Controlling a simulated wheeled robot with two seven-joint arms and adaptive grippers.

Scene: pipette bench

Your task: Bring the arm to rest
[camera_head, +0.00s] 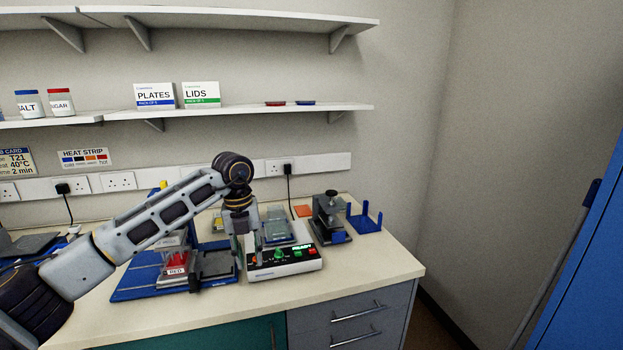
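My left arm comes in from the left, reaches over the bench (350,267) and bends down at the wrist. My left gripper (247,258) points down at the left end of a white device (288,267) with a green display, a green knob and coloured buttons. Its two fingers stand apart and I see nothing held between them. I cannot tell whether the fingertips touch the device. My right gripper is not in view.
A blue tray (130,286) with a red-filled rack (176,272) lies partly under my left arm. A dark clamp-like instrument (328,217) and a blue holder (365,217) stand behind right. The front right bench top is clear. Shelves (240,110) hang above.

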